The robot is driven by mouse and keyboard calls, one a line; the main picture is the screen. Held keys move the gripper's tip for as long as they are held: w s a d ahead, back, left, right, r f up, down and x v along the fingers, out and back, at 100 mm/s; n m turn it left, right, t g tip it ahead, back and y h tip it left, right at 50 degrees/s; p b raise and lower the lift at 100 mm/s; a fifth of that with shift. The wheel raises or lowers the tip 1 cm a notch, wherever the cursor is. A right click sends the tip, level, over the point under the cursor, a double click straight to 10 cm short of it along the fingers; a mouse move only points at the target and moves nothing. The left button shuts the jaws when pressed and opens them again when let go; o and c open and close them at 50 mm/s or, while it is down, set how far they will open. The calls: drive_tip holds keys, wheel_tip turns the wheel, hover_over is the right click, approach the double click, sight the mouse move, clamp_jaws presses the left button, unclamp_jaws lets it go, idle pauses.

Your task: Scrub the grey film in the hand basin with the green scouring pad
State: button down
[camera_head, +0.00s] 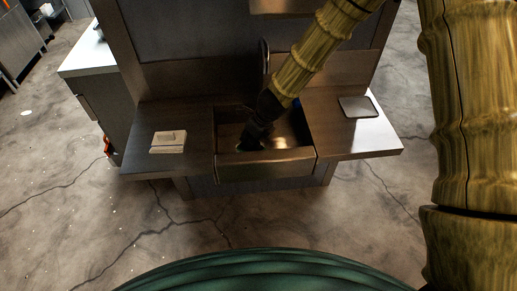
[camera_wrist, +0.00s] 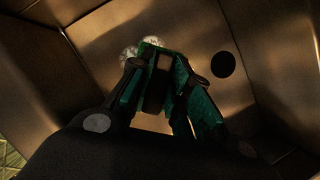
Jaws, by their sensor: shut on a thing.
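The hand basin (camera_head: 266,163) is a brown metal sink set in a counter, and my arm reaches down into it. My gripper (camera_head: 249,143) is low inside the basin towards its left side. In the wrist view my gripper (camera_wrist: 160,75) is shut on the green scouring pad (camera_wrist: 203,106), which shows between and beside the fingers. A pale grey film patch (camera_wrist: 129,52) shows on the basin floor just beyond the fingertips, partly hidden by the pad and fingers. I cannot tell whether the pad touches the floor.
A dark round drain (camera_wrist: 223,65) lies right of the fingers in the basin floor. The basin walls close in around my gripper. A pale box-like item (camera_head: 168,142) sits on the left counter, and a flat dark tray (camera_head: 356,107) on the right counter. A tap (camera_head: 265,58) stands behind.

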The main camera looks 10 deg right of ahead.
drive_tip(key=shift+a, duration=0.1)
drive_tip(key=shift+a+p, duration=0.65)
drive_tip(key=shift+a, duration=1.7)
drive_tip(key=shift+d, duration=0.1)
drive_tip(key=shift+w+d+r+p, duration=0.1)
drive_tip(key=shift+d+p, duration=0.2)
drive_tip(key=shift+d, duration=2.15)
drive_tip(key=shift+d, duration=0.1)
drive_tip(key=shift+d+f+p, duration=0.2)
drive_tip(key=shift+d+p, duration=0.15)
drive_tip(key=shift+d, duration=2.05)
